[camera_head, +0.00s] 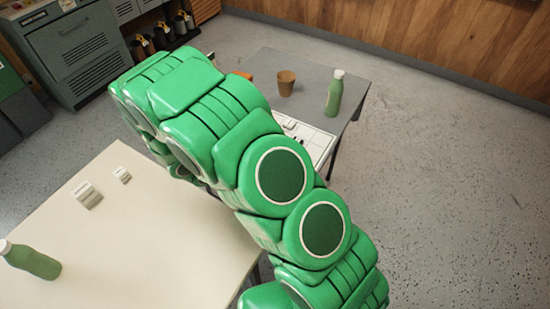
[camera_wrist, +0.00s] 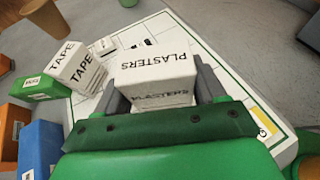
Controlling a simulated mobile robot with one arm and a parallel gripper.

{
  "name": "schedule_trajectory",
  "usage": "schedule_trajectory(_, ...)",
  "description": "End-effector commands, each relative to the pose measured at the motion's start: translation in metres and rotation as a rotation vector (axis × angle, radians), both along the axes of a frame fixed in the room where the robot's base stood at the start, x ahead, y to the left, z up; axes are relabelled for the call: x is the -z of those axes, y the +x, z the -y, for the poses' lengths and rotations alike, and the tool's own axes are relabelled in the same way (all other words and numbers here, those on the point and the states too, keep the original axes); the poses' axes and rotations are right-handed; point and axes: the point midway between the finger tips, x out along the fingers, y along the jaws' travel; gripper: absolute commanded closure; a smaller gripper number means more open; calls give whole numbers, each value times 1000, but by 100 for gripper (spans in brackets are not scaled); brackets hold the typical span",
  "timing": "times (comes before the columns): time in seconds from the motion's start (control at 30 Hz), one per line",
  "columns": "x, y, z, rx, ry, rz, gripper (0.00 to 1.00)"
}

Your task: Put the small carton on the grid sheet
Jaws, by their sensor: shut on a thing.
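A white carton marked PLASTERS (camera_wrist: 155,65) is between the two fingers of my gripper (camera_wrist: 158,84) in the wrist view. The gripper is shut on it. The grid sheet (camera_wrist: 232,82), white with green lines, lies beneath and around it in that view. I cannot tell whether the carton touches the sheet. In the head view a corner of the grid sheet (camera_head: 320,142) shows past my green arm, which hides the gripper and the held carton.
A white TAPE box (camera_wrist: 72,62), a green box (camera_wrist: 38,88), an orange box (camera_wrist: 12,130) and a blue box (camera_wrist: 40,148) stand at the left. A brown cup (camera_head: 286,83) and green bottle (camera_head: 334,93) stand on the grey table (camera_head: 312,66). The cream table (camera_head: 140,235) holds two small pale items and another bottle.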

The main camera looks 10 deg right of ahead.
Motion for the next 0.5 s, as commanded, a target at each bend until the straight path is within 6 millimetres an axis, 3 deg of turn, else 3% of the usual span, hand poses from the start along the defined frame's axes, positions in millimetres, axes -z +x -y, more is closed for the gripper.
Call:
schedule_trajectory(0.3,27,0,0,-1,-1,-2,60)
schedule_trajectory(0.5,33,0,0,-2,0,1,60)
